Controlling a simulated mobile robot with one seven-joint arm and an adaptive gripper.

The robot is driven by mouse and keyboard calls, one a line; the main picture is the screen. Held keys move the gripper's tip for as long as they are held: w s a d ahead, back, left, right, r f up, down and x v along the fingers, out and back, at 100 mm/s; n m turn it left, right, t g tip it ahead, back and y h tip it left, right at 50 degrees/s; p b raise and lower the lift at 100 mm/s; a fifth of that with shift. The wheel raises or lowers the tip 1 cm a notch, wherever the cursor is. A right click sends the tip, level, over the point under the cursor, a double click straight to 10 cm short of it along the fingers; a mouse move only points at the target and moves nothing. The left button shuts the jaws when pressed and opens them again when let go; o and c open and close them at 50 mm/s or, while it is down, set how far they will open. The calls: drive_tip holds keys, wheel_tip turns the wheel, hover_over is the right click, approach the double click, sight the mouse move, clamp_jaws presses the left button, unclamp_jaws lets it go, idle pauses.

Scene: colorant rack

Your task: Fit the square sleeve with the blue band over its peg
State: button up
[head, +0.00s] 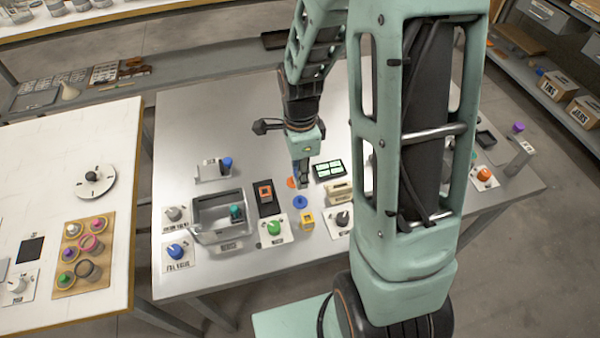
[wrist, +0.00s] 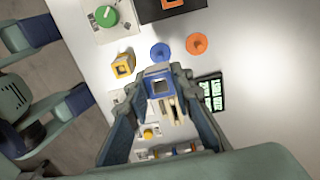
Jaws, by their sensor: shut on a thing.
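My gripper (wrist: 162,85) is shut on the square sleeve with the blue band (wrist: 160,75), held between the fingertips with its square opening showing in the wrist view. In the head view my gripper (head: 303,184) hangs over the table, and the sleeve is too small to make out there. The round blue peg base (wrist: 160,52) lies just beyond the held sleeve in the wrist view, apart from it. It also shows in the head view (head: 300,202), just below the fingertips in the picture. Its peg is hard to make out.
An orange peg base (wrist: 197,43) sits beside the blue one. A yellow square sleeve (head: 307,220) stands close by. An orange square sleeve (head: 265,191) stands on a black pad (head: 268,208). A green knob (head: 274,227), a cream box (head: 340,190) and a dark panel (head: 330,169) are near.

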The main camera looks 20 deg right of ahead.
sight(300, 196)
drive_tip(key=shift+f+b, duration=2.4)
drive_tip(key=shift+f, duration=0.5)
drive_tip(key=shift+f+b, duration=1.65)
drive_tip(key=shift+f, duration=0.35)
drive_tip(key=o, duration=0.9)
drive_tip(key=shift+r, duration=0.1)
drive_tip(key=shift+o, duration=0.2)
wheel_tip(300, 196, up, 12)
